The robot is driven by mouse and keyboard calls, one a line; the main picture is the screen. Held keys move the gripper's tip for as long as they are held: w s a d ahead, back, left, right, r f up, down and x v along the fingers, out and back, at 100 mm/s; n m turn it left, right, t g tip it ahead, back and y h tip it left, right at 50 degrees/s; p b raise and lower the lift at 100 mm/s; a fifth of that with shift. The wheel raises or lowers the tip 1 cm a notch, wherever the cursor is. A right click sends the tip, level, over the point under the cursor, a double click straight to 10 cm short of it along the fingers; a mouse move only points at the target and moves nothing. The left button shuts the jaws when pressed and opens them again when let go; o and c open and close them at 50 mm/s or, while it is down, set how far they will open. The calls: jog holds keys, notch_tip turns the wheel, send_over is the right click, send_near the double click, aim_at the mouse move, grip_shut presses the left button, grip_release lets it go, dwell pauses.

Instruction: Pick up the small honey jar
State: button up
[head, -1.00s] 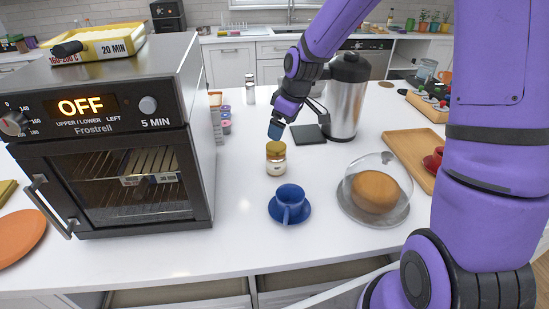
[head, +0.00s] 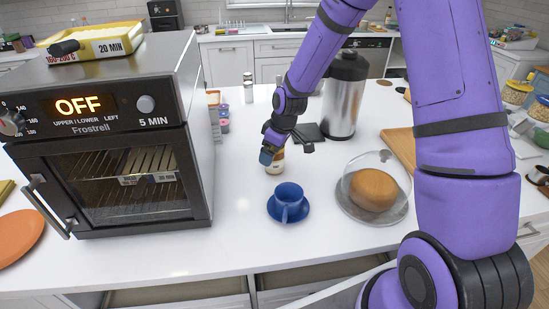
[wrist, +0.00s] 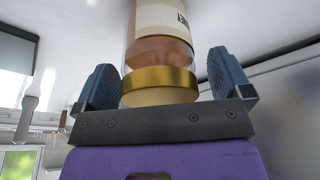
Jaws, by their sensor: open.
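The small honey jar (head: 275,167) stands on the white counter in the head view, its upper part hidden behind my gripper (head: 268,153). In the wrist view the honey jar (wrist: 158,50) shows a gold lid, amber honey and a pale label. There its lid lies between the two blue fingers of my gripper (wrist: 168,85). The fingers are open, with a visible gap on either side of the lid.
A blue cup (head: 288,196) on a blue saucer (head: 304,211) stands just in front of the jar. A glass-domed cake (head: 374,190) is to the right, a steel dispenser (head: 340,105) behind right. The oven (head: 110,140) is at left.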

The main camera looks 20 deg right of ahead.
jog(key=shift+f, duration=0.1)
jog(key=c, duration=1.2)
